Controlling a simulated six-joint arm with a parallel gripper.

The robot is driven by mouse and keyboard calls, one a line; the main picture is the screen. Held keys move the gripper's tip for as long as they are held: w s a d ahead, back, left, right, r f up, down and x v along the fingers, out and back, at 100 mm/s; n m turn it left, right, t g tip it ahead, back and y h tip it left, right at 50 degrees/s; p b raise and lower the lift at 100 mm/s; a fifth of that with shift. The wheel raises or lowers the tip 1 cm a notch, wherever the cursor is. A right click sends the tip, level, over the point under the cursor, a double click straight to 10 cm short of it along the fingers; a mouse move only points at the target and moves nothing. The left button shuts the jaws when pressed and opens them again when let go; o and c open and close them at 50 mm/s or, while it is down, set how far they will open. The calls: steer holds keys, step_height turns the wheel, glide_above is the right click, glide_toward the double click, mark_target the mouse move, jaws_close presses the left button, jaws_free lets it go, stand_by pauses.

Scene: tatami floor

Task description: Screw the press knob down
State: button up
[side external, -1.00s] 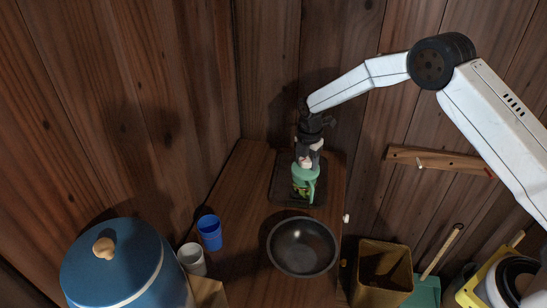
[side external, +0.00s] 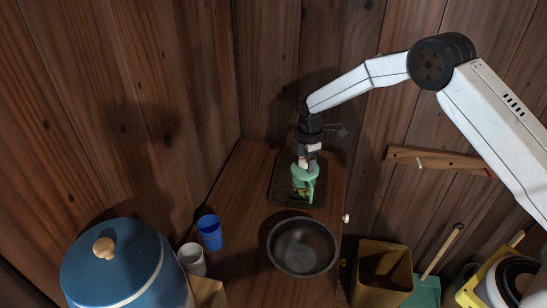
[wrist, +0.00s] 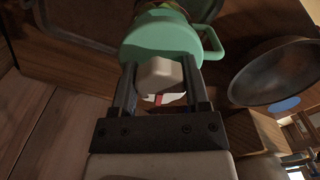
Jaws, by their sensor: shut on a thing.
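The press is a green-topped jar (side external: 305,175) with a side handle, standing on a dark tray (side external: 283,190) at the back of the wooden table. Its green lid (wrist: 160,38) fills the upper middle of the wrist view. The pale knob (wrist: 160,77) sits above the lid, between my two dark fingers. My gripper (side external: 309,148) points down over the jar and is shut on the knob; in the wrist view my gripper (wrist: 160,85) has one finger on each side of it. Something leafy green shows inside the jar. A small red mark shows beside the knob.
A dark bowl (side external: 302,246) stands in front of the press. A blue cup (side external: 209,232) and a white cup (side external: 192,259) stand at the left, near a large blue lidded container (side external: 112,270). A brown bin (side external: 381,275) is at the right.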

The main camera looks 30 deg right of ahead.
steer(key=m, duration=0.4)
steer(key=shift+s+a+f+m, duration=0.15)
steer(key=shift+a+f+m, duration=0.05)
steer(key=shift+f+m, duration=0.15)
steer(key=m, duration=0.5)
steer(key=shift+d, duration=0.15)
steer(key=o, duration=0.7)
steer(key=shift+o, duration=1.1)
steer(key=shift+r, duration=4.7)
